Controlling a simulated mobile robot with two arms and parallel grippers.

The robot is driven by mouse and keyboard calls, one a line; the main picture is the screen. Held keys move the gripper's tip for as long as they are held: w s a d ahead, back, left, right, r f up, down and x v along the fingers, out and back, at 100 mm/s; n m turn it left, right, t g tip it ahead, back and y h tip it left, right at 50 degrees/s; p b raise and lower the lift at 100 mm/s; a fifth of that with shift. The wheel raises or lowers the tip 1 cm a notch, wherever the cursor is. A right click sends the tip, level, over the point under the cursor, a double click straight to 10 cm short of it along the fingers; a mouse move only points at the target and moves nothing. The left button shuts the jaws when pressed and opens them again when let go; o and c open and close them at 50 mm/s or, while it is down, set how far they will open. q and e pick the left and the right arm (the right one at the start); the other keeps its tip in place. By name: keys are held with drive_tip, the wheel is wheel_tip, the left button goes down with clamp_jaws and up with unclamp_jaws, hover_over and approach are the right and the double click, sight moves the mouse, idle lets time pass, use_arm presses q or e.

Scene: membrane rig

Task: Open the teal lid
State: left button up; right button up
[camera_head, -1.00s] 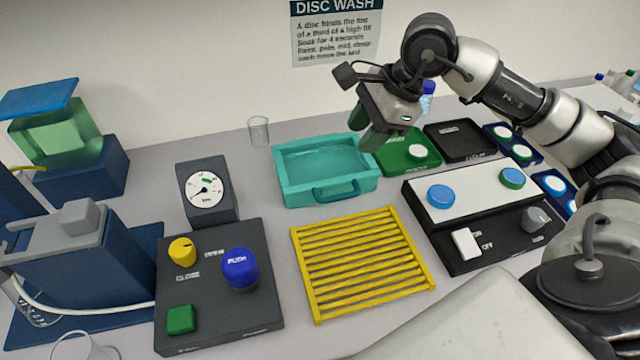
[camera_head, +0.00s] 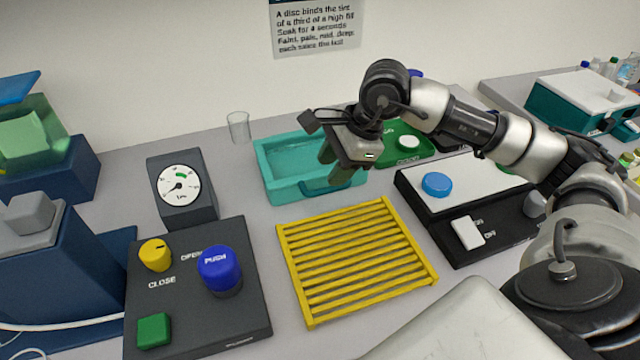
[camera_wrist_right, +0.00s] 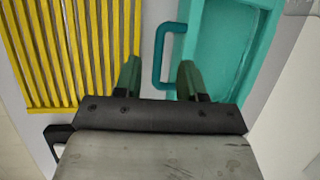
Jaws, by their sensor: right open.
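A teal rectangular tray-like piece (camera_head: 267,184) with a raised rim stands at the back middle of the bench. I cannot tell its lid apart from its body. A darker teal bar handle (camera_wrist_right: 160,58) sticks out from its near side. My right gripper (camera_head: 331,164) is open over the near right part of the teal piece and hides some of it. In the right wrist view, the right gripper (camera_wrist_right: 158,68) has its two green fingers apart, with the handle showing between them. I see no grip on it. My left gripper is not in view.
A yellow slatted rack (camera_head: 350,258) lies in front of the teal piece. A dark gauge (camera_head: 181,188) and a clear cup (camera_head: 239,127) stand to its left. A button panel (camera_head: 245,325) and a white-topped switch box (camera_head: 455,190) flank the rack.

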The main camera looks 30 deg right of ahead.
sight(317, 191)
drive_tip(key=x, duration=0.6)
drive_tip(key=shift+p, duration=0.3)
drive_tip(key=shift+c, duration=0.4)
clamp_jaws()
